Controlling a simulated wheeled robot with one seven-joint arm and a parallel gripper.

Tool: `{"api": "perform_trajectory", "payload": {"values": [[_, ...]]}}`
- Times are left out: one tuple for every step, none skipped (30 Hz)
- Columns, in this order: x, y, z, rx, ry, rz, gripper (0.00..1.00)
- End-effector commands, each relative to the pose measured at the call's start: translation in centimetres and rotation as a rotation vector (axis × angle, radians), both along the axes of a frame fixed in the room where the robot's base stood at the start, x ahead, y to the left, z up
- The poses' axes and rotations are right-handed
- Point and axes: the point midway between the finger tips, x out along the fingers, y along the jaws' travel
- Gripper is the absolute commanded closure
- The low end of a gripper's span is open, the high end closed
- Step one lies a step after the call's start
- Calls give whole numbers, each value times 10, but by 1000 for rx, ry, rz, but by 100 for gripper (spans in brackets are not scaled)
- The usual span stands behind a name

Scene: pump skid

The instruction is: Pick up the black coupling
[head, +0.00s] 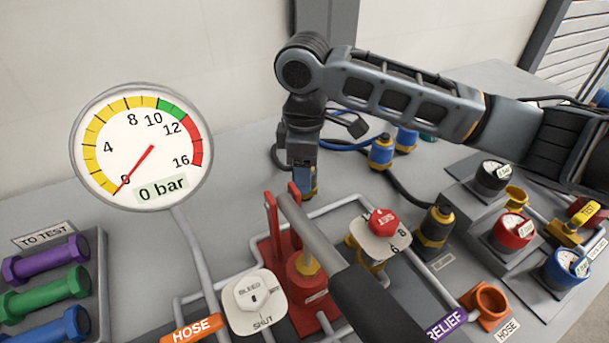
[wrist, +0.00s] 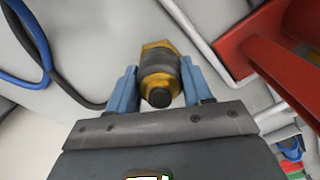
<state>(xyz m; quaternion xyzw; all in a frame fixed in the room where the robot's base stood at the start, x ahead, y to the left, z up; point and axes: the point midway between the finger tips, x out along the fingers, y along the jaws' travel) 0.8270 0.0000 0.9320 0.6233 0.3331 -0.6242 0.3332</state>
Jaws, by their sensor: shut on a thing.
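My gripper (head: 303,185) points down behind the red pump's upright levers. Its blue fingers (wrist: 160,82) are shut on the black coupling (wrist: 158,68), a dark banded piece with brass-yellow ends. In the head view, the coupling (head: 311,183) is mostly hidden by the fingers, with some yellow showing. A black hose leads away near it in the wrist view. I cannot tell whether the coupling touches the grey bench top.
A red hand pump (head: 306,283) with a long grey handle stands in front. A black fitting (head: 435,228) with a yellow ring stands beside the red SET knob (head: 383,222). A large gauge (head: 142,147) stands left.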

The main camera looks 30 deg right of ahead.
Motion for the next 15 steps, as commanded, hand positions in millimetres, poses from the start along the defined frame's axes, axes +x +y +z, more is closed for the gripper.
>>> {"api": "perform_trajectory", "payload": {"values": [[1,0,6,1,-3,1,87],[1,0,9,1,-3,1,87],[0,1,15,1,-4,2,87],[1,1,21,2,-5,2,87],[1,1,27,1,-3,2,87],[0,0,35,3,-4,2,87],[-4,-10,38,2,-3,-2,87],[-7,-17,41,3,-3,-4,87],[-11,-26,47,2,-4,-4,87],[-14,-32,51,2,-4,-3,87],[-17,-39,56,1,-3,-4,87],[-21,-46,61,2,-4,-3,87],[-24,-53,65,1,-3,-3,87],[-26,-58,69,2,-4,-2,87],[-30,-66,74,1,-3,-3,87]]}}
